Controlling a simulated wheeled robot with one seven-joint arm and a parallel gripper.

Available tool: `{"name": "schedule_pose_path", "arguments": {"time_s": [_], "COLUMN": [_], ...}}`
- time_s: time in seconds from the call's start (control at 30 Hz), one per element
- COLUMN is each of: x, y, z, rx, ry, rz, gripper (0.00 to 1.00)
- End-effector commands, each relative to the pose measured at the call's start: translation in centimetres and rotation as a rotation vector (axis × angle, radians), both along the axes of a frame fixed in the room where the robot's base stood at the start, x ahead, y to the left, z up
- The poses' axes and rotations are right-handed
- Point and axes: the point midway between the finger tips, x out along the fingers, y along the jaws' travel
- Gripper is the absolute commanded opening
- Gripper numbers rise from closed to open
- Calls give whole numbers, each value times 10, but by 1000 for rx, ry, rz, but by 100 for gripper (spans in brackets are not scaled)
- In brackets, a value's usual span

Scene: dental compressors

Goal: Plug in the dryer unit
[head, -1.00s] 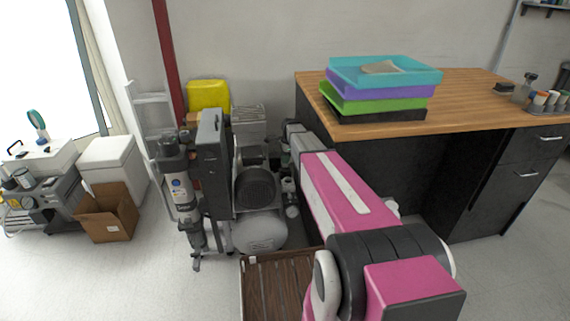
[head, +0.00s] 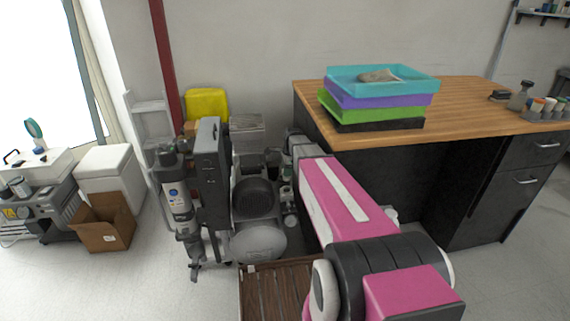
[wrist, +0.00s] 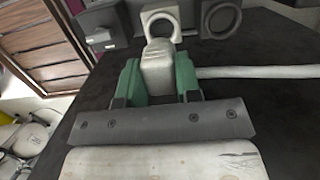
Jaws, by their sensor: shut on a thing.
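In the wrist view my gripper (wrist: 158,85) has green fingertips and is shut on a pale grey plug (wrist: 157,62). A light grey cable (wrist: 250,71) runs off to the right from beside the fingers. The plug's front end points at a ring-shaped socket (wrist: 163,12) just ahead. I cannot tell whether it touches the socket. A second round socket (wrist: 222,18) is to the right. In the head view, a tall grey unit with a canister (head: 178,200), possibly the dryer, stands left of the compressor (head: 257,243). My arm and the cabinet side hide my gripper there.
A black cabinet with a wooden top (head: 460,100) stands to the right, carrying stacked coloured trays (head: 380,98). A brown slatted crate (head: 275,290) is in front of the compressor. A cardboard box (head: 105,225) lies at the left, with clear floor beside it.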

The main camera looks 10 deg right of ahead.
Motion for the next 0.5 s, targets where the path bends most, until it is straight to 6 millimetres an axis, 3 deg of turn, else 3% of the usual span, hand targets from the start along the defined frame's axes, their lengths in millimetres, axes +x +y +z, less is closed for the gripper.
{"name": "schedule_pose_path", "arguments": {"time_s": [0.5], "x": [1], "y": [0], "z": [-37], "rx": [0], "ry": [0], "rz": [0], "gripper": [7]}}
